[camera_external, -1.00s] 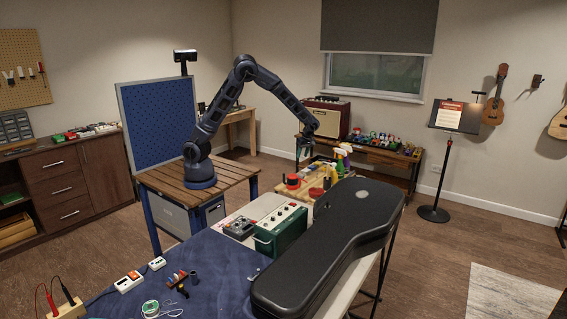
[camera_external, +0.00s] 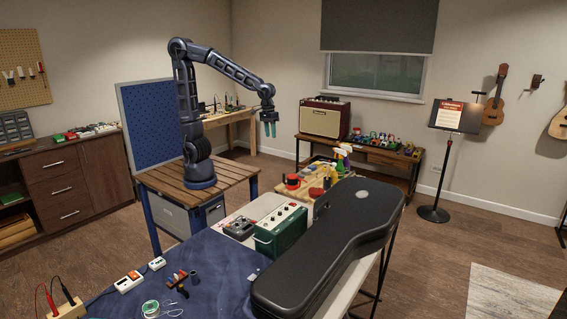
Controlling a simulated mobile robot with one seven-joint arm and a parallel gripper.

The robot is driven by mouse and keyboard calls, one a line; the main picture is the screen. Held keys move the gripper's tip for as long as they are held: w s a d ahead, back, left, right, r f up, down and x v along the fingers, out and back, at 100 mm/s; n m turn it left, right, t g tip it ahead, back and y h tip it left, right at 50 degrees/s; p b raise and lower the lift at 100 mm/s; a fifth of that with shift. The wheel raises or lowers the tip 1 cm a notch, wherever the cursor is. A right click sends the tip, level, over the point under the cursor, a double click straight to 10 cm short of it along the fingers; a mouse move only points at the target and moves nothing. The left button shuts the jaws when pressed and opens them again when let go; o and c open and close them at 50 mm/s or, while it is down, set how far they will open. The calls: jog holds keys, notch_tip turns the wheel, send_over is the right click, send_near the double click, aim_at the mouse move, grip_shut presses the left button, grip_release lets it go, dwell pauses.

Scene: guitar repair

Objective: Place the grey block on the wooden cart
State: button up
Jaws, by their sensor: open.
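My gripper (camera_external: 269,131) has teal fingers pointing down, open with a narrow gap and nothing visible between them. It hangs in the air, above and to the left of the wooden cart. The wooden cart (camera_external: 286,189) has a light wood top, partly hidden by the black guitar case. Small red and dark items and spray bottles stand on it. I cannot make out the grey block with certainty; a small dark piece (camera_external: 327,183) on the cart is too small to identify.
A black guitar case (camera_external: 335,225) and a green box with knobs (camera_external: 280,232) stand on the front workbench. A red amplifier (camera_external: 324,118) stands on the back bench. The arm stands on a slatted table (camera_external: 226,172) beside a blue pegboard (camera_external: 152,122).

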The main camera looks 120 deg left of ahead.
jog(key=s+d+r+m+t, duration=0.1)
jog(key=s+d+r+m, duration=0.1)
jog(key=s+d+m, duration=0.5)
jog(key=s+d+r+m+t, duration=0.2)
jog(key=s+d+m, duration=0.5)
jog(key=s+d, duration=0.2)
jog(key=shift+d+r+m, duration=0.3)
jog(key=shift+d+r, duration=0.1)
jog(key=shift+d, duration=0.1)
jog(key=shift+s, duration=0.1)
jog(key=shift+o, duration=1.1)
